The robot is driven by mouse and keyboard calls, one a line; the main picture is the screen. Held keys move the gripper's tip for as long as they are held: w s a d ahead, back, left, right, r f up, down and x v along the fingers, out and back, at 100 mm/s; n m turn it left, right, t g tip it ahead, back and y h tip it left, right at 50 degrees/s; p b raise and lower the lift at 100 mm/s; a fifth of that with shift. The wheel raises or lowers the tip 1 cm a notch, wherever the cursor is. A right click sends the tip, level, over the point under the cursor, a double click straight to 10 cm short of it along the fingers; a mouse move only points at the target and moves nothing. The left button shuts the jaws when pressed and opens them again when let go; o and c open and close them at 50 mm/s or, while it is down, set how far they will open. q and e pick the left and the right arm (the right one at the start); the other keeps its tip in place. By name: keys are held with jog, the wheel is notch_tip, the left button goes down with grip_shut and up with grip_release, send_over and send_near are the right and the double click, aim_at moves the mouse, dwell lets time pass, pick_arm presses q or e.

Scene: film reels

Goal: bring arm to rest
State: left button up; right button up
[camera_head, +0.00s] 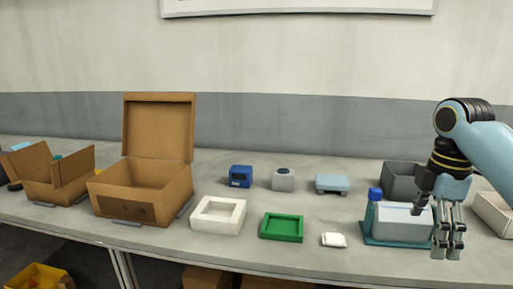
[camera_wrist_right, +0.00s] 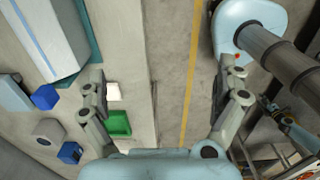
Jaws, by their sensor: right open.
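My right gripper (camera_head: 448,245) hangs at the right end of the table in the head view, fingers pointing down. My left gripper is in neither view.
The table (camera_head: 270,192) holds an open cardboard box (camera_head: 140,190), a white tray (camera_head: 218,229), a green tray (camera_head: 283,238), a small white item (camera_head: 333,240), a blue device (camera_head: 240,182) and a dark grey bin (camera_head: 400,181). A yellow bin (camera_head: 38,276) is below.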

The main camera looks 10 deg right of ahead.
jog(key=s+a+f+m+b, duration=0.2)
jog(key=s+f+m+b, duration=0.1)
jog(key=s+f, duration=1.2)
jog(key=s+a+f+m+b, duration=0.3)
jog(key=s+f+m, duration=0.3)
jog(key=s+f, duration=0.9)
jog(key=s+a+f+m+b, duration=0.3)
jog(key=s+f, duration=1.2)
jog(key=f, duration=1.2)
jog(key=shift+m+t+h, duration=0.4)
jog(key=shift+m, duration=0.4)
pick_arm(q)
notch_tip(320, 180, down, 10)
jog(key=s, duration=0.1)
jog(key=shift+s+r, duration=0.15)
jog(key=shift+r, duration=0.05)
pick_arm(e)
jog(key=shift+c, duration=0.4)
